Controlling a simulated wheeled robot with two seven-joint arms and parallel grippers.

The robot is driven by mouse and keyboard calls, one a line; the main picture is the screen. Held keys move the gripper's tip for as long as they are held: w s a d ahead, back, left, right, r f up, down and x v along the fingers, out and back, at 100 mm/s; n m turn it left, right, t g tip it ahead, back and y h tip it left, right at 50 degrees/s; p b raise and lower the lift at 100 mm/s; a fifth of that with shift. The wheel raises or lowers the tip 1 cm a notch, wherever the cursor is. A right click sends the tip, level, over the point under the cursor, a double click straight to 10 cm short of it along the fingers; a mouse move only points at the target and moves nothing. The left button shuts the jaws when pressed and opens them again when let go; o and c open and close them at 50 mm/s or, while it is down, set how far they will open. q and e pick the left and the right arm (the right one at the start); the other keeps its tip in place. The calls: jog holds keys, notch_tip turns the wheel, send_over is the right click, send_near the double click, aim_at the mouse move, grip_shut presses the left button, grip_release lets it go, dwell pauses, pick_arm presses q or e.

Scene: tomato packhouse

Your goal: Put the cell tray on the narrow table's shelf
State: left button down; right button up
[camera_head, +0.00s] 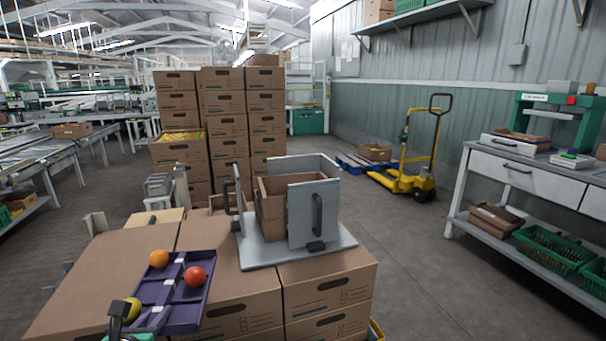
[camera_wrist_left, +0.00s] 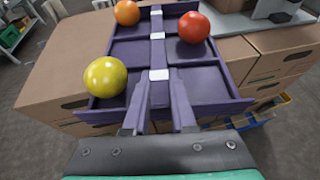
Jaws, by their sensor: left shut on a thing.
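The purple cell tray (camera_head: 183,314) is at the lower left of the head view, in front of and over the stacked cartons. An orange tomato (camera_head: 158,258), a red tomato (camera_head: 195,276) and a yellow tomato (camera_head: 132,309) lie in its cells. My left gripper (camera_head: 128,322) is shut on the tray's near edge. The left wrist view shows both fingers (camera_wrist_left: 160,112) at the middle of that edge, with the tray (camera_wrist_left: 207,82) reaching away from them. Whether the tray touches the cartons cannot be told. My right gripper is not in view.
A table (camera_head: 535,172) with drawers stands at the right. Its lower shelf (camera_head: 515,257) holds a brown carton (camera_head: 497,218) and green crates (camera_head: 548,249). A grey fixture (camera_head: 315,212) stands on the cartons (camera_head: 328,277). A yellow pallet truck (camera_head: 405,182) is beyond; the floor between is clear.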

pick_arm(q)
jog(key=s+d+f+m+h, duration=0.3)
jog(key=s+d+f, duration=0.2)
jog(key=s+d, duration=0.25)
jog(key=s+d+f+m+h, duration=0.3)
jog(key=s+d+f, duration=0.25)
jog(key=d, duration=0.35)
notch_tip(320, 180, up, 15)
jog(key=a+n+y+p, duration=0.2)
jog(key=n+y+p, duration=0.2)
jog(key=p, duration=1.1)
jog(key=shift+w+p, duration=0.4)
jog(key=shift+w, duration=0.05)
jog(key=shift+r, duration=0.15)
